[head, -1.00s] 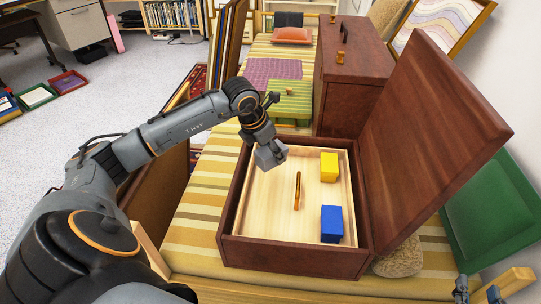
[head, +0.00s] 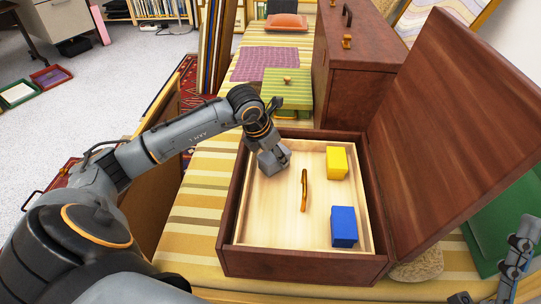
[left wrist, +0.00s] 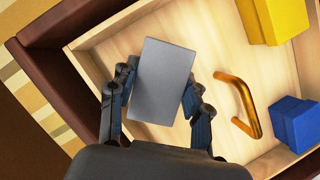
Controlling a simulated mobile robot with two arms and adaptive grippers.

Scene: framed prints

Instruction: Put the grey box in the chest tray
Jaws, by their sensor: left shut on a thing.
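The grey box (head: 275,158) is in my left gripper (head: 268,150), over the far left part of the chest tray (head: 277,215). In the left wrist view the grey box (left wrist: 162,80) sits between the two fingers of the left gripper (left wrist: 160,95), which are shut on it. Pale tray floor shows around it; I cannot tell whether the box touches the floor. The tray lies inside an open dark red wooden chest (head: 300,265). My right gripper (head: 490,290) is only partly in view at the lower right corner, and its jaws are not clear.
A yellow block (head: 337,162) and a blue block (head: 343,227) stand along the tray's right side. A bronze handle (head: 304,190) rises from the tray's middle. The raised lid (head: 440,140) stands at the right. A closed wooden case (head: 355,75) is behind the chest.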

